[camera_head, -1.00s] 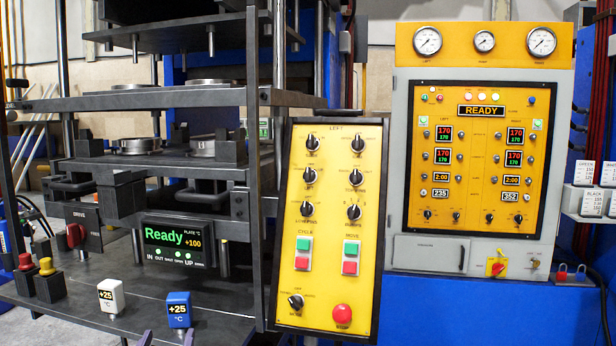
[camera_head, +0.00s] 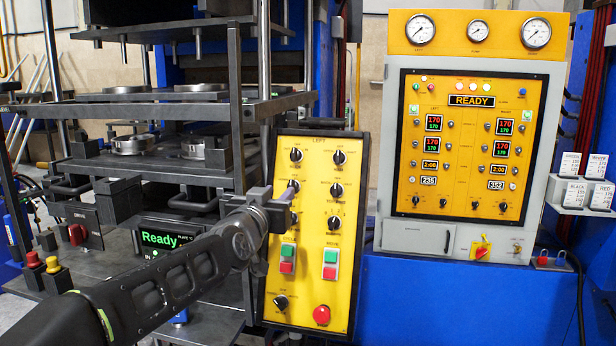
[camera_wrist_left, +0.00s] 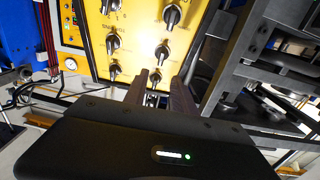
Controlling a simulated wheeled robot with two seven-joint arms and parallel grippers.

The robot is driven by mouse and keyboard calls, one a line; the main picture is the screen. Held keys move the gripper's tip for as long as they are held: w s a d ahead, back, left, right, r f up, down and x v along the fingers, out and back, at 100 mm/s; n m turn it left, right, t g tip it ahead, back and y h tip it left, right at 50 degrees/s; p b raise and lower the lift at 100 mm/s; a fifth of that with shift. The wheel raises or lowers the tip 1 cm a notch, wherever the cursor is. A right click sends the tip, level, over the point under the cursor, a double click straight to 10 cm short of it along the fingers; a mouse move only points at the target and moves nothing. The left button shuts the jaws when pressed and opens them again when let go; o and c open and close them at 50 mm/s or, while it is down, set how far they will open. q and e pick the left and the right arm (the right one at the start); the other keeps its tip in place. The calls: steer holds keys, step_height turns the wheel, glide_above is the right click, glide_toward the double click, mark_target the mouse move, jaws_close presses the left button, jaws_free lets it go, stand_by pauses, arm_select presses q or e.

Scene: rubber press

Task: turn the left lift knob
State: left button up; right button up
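The yellow control panel (camera_head: 312,262) headed "LEFT" carries two columns of black rotary knobs. Their small labels are too blurred for me to tell which is the lift knob. In the head view, my left gripper (camera_head: 284,200) is in front of the left column. The wrist view looks upside down. There my left gripper (camera_wrist_left: 162,78) has its fingers apart, pointing at the panel (camera_wrist_left: 140,25), with left-column knobs (camera_wrist_left: 162,52) beyond and between them. My right gripper is not in view.
The press frame with dark plates (camera_head: 170,108) stands just left of the panel. Green and red buttons (camera_head: 330,264) and a red mushroom button (camera_head: 321,315) sit low on the panel. A grey cabinet (camera_head: 420,238) reading "READY" stands to the right.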

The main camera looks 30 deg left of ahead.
mark_target(291, 182)
arm_select(q)
steer(key=p+x, duration=0.1)
steer(key=x, duration=0.6)
steer(key=shift+w+a+p, duration=0.1)
steer(key=shift+w+p, duration=0.2)
steer(key=shift+w, duration=0.1)
steer(key=shift+c, duration=0.5)
jaws_close()
